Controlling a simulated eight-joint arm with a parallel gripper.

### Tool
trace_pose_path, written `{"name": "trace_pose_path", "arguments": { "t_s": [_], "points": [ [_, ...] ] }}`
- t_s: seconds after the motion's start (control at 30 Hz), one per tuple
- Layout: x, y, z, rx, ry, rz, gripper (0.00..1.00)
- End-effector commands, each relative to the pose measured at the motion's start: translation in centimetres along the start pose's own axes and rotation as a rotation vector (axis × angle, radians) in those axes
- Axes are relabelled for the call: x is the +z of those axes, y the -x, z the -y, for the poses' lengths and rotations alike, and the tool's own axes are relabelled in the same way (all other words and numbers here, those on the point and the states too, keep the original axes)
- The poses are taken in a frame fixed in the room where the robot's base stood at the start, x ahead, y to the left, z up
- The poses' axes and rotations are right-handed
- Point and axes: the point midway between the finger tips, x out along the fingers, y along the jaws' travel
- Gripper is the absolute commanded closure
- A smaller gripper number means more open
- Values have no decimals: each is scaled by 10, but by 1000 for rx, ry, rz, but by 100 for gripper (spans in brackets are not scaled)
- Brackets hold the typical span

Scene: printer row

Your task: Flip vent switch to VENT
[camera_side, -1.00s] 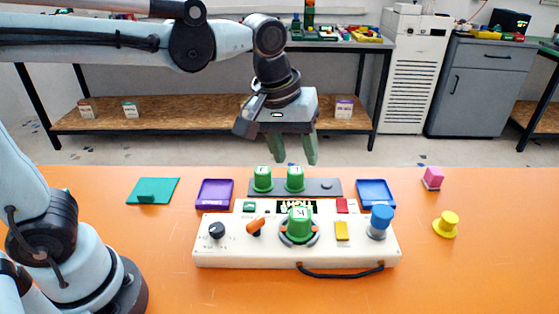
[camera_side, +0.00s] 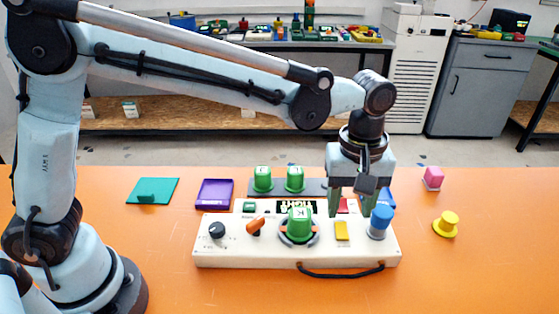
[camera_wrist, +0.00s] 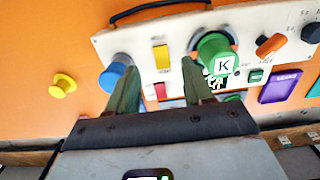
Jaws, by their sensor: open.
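A white control panel (camera_side: 275,257) lies on the orange table. From left to right it carries a black knob (camera_side: 217,230), an orange lever (camera_side: 256,226), a green cup marked K (camera_side: 300,222), a yellow rocker (camera_side: 341,231) and a blue knob (camera_side: 381,219). A red button (camera_side: 343,204) sits behind the yellow rocker, partly covered by a finger. I cannot read a VENT label. My gripper (camera_side: 360,207) points down over the panel's right rear, open and empty. In the wrist view its fingers (camera_wrist: 160,75) spread around the yellow rocker (camera_wrist: 162,56) and red button (camera_wrist: 160,91) area.
Two green cups (camera_side: 263,180) stand on a grey strip behind the panel. A purple tray (camera_side: 215,193) and a teal plate (camera_side: 151,191) lie left. A blue tray is mostly hidden behind my gripper. Pink (camera_side: 433,178) and yellow (camera_side: 446,225) pieces stand right.

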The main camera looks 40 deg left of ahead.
Motion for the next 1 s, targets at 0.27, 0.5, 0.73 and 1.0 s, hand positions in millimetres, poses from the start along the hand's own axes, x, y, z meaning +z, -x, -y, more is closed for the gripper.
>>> {"name": "trace_pose_path", "arguments": {
  "t_s": [0.27,0.5,0.73,1.0],
  "points": [
    [0,-46,0,1,0,0,49],
    [0,-65,0,1,-1,0,49],
    [0,-67,0,1,-1,0,49],
    [0,-67,0,1,-1,0,76]
  ]
}}
